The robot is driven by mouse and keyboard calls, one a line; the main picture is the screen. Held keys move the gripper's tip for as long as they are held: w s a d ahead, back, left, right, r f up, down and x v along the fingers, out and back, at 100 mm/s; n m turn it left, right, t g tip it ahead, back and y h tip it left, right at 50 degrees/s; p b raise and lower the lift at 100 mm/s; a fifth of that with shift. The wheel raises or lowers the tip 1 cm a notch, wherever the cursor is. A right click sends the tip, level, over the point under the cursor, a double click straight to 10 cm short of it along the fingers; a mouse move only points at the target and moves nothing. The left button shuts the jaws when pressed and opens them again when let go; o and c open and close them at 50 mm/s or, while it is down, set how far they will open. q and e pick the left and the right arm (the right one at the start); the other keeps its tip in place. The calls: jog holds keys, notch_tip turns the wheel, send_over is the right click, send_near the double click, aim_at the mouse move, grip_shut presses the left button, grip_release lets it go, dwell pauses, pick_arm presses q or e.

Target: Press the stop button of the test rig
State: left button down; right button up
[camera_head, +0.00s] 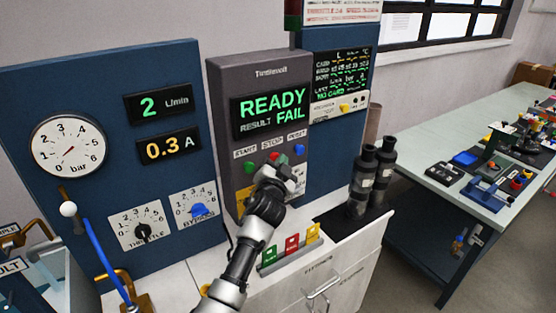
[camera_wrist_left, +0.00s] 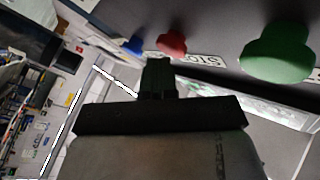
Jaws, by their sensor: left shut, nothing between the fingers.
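The test rig (camera_head: 261,75) is a grey panel whose screen reads READY, RESULT FAIL. Below the screen is a row of buttons: green start button (camera_head: 249,167), red stop button (camera_head: 274,156) and blue reset button (camera_head: 299,149). My left gripper (camera_head: 279,169) is shut and empty, just below and in front of the stop button, partly covering the panel there. In the left wrist view the shut fingers (camera_wrist_left: 158,73) point toward the red stop button (camera_wrist_left: 171,43), with a small gap visible. The green button (camera_wrist_left: 276,52) is large at the right; the blue button (camera_wrist_left: 133,46) is farther left.
A rack with green, red and yellow cards (camera_head: 291,246) stands below the gripper. Dark cylindrical pumps (camera_head: 375,177) stand to the right. A blue panel with a gauge (camera_head: 68,147) and two knobs is on the left. A cluttered workbench (camera_head: 420,145) stands at far right.

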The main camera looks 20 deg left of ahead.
dwell(0.4)
pick_arm(q)
jog(key=shift+w+a+r, duration=0.1)
jog(key=shift+w+a, duration=0.05)
jog(key=shift+a, duration=0.15)
jog(key=shift+r, duration=0.15)
dwell(0.5)
jog(key=shift+s+d+f, duration=0.15)
jog(key=shift+s+d, duration=0.75)
jog(key=shift+d, duration=0.3)
jog(key=shift+s+d+f, duration=0.15)
jog(key=shift+s+d, duration=0.7)
jog(key=shift+d, duration=0.3)
